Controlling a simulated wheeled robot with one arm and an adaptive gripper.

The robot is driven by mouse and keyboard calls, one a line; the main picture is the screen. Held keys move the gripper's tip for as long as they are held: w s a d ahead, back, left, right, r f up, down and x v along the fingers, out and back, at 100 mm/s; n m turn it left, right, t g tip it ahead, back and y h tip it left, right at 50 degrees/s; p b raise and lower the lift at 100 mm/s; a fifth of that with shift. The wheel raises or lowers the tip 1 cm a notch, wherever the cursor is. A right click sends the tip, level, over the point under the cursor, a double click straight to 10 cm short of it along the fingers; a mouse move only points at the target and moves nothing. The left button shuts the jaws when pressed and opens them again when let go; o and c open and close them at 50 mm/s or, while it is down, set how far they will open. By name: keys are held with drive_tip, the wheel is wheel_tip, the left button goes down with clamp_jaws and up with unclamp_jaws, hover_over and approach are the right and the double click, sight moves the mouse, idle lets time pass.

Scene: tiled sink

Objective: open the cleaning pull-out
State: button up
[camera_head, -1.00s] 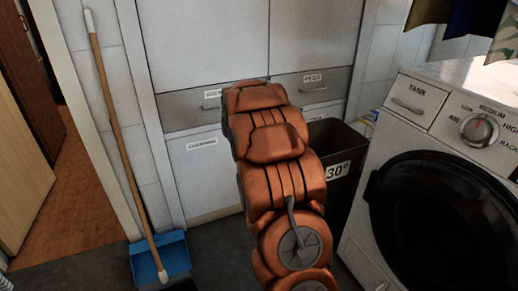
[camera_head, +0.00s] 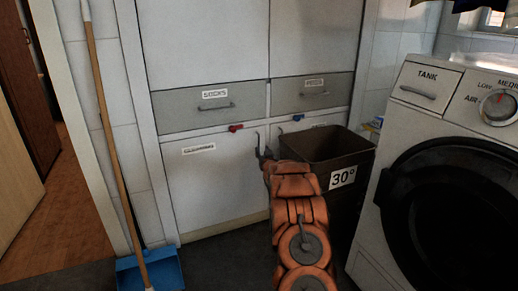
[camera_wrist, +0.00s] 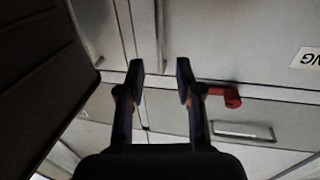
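The cleaning pull-out (camera_head: 215,190) is the pale lower left front with a label at its top left; it looks closed. A red catch (camera_head: 236,128) sits at its top edge; it also shows in the wrist view (camera_wrist: 226,96), right of the fingers. A slim upright handle (camera_head: 257,138) shows by the pull-out's right edge. My gripper (camera_head: 265,155) is low in front of that edge, partly hidden by my arm. In the wrist view my gripper (camera_wrist: 158,73) has its two fingers apart. A pale upright bar (camera_wrist: 160,35) shows between and beyond them; contact is not visible.
A dark bin (camera_head: 325,146) marked 30° stands close to the right of my arm. The washing machine (camera_head: 385,225) is farther right. A blue dustpan (camera_head: 168,268) and broom (camera_head: 110,130) stand left. The socks drawer (camera_head: 175,106) is above, beside a blue catch (camera_head: 298,117).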

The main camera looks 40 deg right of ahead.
sight(259, 144)
drive_tip(key=shift+b+x, duration=0.7)
drive_tip(key=shift+x, duration=1.25)
drive_tip(key=shift+w+d, duration=0.3)
drive_tip(key=shift+w, duration=0.2)
drive_tip(key=shift+b+x, duration=0.4)
drive_tip(key=shift+x, duration=0.45)
drive_tip(key=shift+w+d, duration=0.15)
drive_tip(key=shift+w, duration=0.1)
drive_tip(key=shift+c, duration=0.3)
clamp_jaws()
